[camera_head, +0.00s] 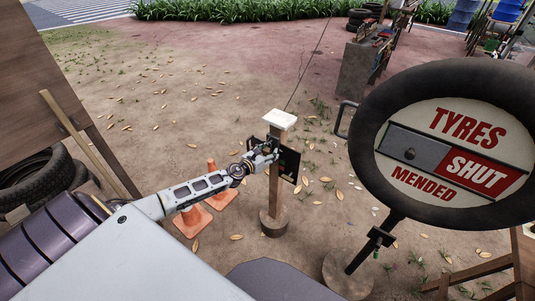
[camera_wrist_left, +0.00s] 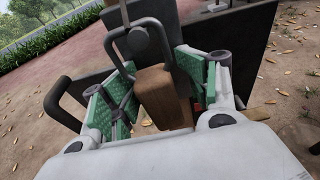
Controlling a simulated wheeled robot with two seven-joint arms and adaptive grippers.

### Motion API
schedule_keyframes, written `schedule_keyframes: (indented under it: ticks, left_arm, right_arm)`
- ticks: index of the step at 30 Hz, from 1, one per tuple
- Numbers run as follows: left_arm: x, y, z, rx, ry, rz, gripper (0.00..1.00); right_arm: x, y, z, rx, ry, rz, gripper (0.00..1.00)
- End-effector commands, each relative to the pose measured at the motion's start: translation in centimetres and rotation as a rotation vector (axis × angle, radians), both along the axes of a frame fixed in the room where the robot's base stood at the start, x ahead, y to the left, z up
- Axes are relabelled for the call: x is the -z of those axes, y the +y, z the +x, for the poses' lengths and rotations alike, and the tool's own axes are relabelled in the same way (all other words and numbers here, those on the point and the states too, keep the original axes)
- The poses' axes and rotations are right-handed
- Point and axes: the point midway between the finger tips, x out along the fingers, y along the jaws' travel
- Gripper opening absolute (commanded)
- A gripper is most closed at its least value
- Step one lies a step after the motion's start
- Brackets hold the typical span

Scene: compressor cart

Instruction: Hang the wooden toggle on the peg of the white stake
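A wooden post with a white top (camera_head: 279,120) stands upright in a round base, in the middle of the head view. My left gripper (camera_head: 266,151) is at the post's upper part, just below the white top. In the left wrist view, a brown wooden piece (camera_wrist_left: 165,95) lies between the green finger pads of my left gripper (camera_wrist_left: 155,92). I cannot tell whether it is the toggle or the post, nor whether both pads press on it. A grey metal loop (camera_wrist_left: 150,24) rises by it. The peg cannot be made out. My right gripper is not in view.
Orange cones (camera_head: 191,219) stand left of the post, under my left arm. A round tyre sign (camera_head: 375,145) stands close on the right. A dark plate (camera_head: 289,164) is beside the post. Tyres (camera_head: 38,176) and a wooden board lie left. Open dirt lies behind.

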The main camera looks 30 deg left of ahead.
Motion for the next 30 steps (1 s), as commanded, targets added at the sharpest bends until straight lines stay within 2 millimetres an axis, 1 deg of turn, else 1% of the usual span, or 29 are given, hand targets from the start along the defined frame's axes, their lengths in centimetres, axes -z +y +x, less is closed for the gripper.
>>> schedule_keyframes:
  ticks: [1, 5, 11, 30]
  left_arm:
    - [0.0, 0.0, 0.0, 0.0, -0.001, 0.0, 0.54]
    - [0.0, 0.0, -0.2, 0.0, 0.001, 0.001, 0.54]
    - [0.1, 0.1, -1.1, 0.001, 0.004, 0.001, 0.54]
    - [-0.9, 0.4, -5.5, 0.001, 0.004, 0.001, 0.54]
  right_arm:
    - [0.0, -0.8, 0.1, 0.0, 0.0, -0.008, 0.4]
    - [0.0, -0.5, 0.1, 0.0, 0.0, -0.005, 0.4]
    - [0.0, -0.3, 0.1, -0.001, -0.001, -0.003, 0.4]
    - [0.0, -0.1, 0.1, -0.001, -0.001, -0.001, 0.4]
